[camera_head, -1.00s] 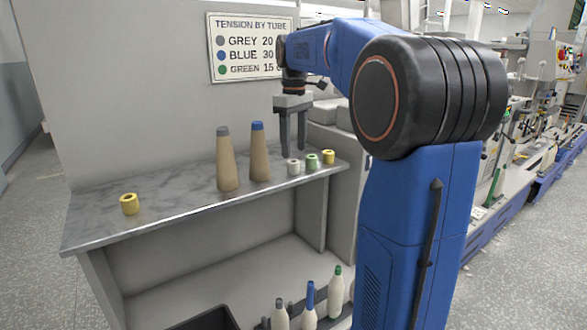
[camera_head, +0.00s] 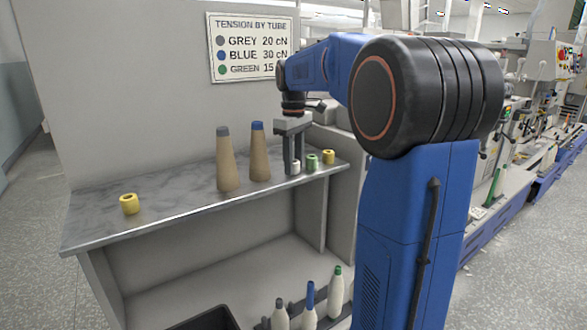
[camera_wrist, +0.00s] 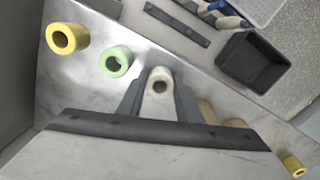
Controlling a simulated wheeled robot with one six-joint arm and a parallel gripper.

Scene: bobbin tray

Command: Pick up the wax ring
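Several small ring-shaped bobbins stand on the grey shelf (camera_head: 180,200). A white ring (camera_head: 295,167), pale like wax, is at the near end of a short row with a green ring (camera_head: 312,162) and a yellow ring (camera_head: 328,156). My gripper (camera_head: 293,172) points down at the white ring. In the wrist view, the white ring (camera_wrist: 160,73) lies between my two fingers, one on each side. The fingers look open; whether they touch it is hard to tell. The green ring (camera_wrist: 116,62) and the yellow ring (camera_wrist: 67,39) are to its left there.
Two tall brown cones, one grey-tipped (camera_head: 226,165) and one blue-tipped (camera_head: 260,155), stand left of my gripper. Another yellow ring (camera_head: 129,204) is at the shelf's left end. Bottle-like cones and a dark bin (camera_head: 205,318) are below. A tension sign (camera_head: 250,48) hangs behind.

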